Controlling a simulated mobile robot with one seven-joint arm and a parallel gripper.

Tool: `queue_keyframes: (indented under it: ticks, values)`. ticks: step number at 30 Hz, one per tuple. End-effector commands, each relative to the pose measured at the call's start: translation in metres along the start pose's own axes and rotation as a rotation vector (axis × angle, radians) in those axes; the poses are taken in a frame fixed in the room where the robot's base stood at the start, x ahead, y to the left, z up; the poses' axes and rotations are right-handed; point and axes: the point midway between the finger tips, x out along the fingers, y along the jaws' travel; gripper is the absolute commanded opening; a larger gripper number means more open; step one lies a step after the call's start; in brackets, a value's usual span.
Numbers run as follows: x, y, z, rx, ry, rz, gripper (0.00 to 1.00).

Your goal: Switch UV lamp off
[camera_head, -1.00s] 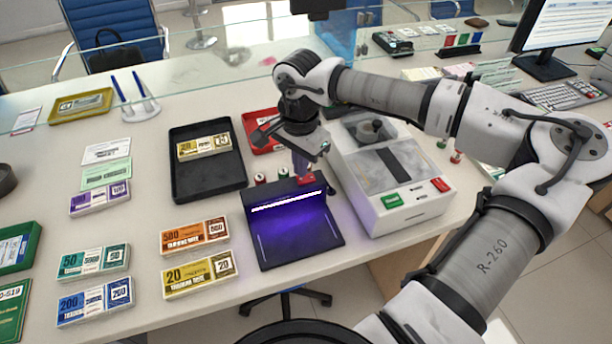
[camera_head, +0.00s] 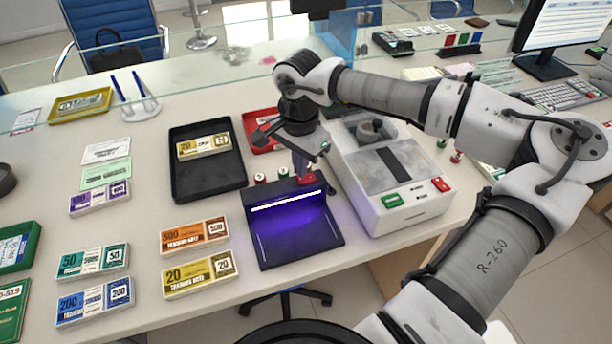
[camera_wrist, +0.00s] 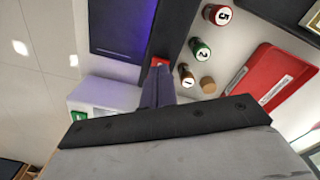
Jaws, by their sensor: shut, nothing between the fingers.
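The UV lamp (camera_head: 293,229) is a black unit on the counter with a glowing white-violet tube and a purple-lit base plate. It also shows in the wrist view (camera_wrist: 121,27), lit purple. A red switch (camera_head: 305,178) sits on top of its housing at the right end; a bit of it shows in the wrist view (camera_wrist: 160,62). My gripper (camera_head: 301,172) is shut and empty, pointing down at the red switch. Its fingertips are at or just above the switch; I cannot tell whether they touch, and they hide part of it.
A white counting machine (camera_head: 392,175) stands close to the right of the lamp. Small numbered stamps (camera_wrist: 201,48) and a red tray (camera_wrist: 262,80) are behind the lamp. A black tray (camera_head: 207,185) and banknote bundles (camera_head: 198,273) lie to the left.

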Motion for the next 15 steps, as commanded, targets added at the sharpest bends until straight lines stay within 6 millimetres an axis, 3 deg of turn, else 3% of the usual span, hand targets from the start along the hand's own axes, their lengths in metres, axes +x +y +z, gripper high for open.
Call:
queue_keyframes:
  ticks: [15]
  values:
    - [0.0089, 0.0, 0.0001, 0.0, 0.0, 0.0, 0.0]
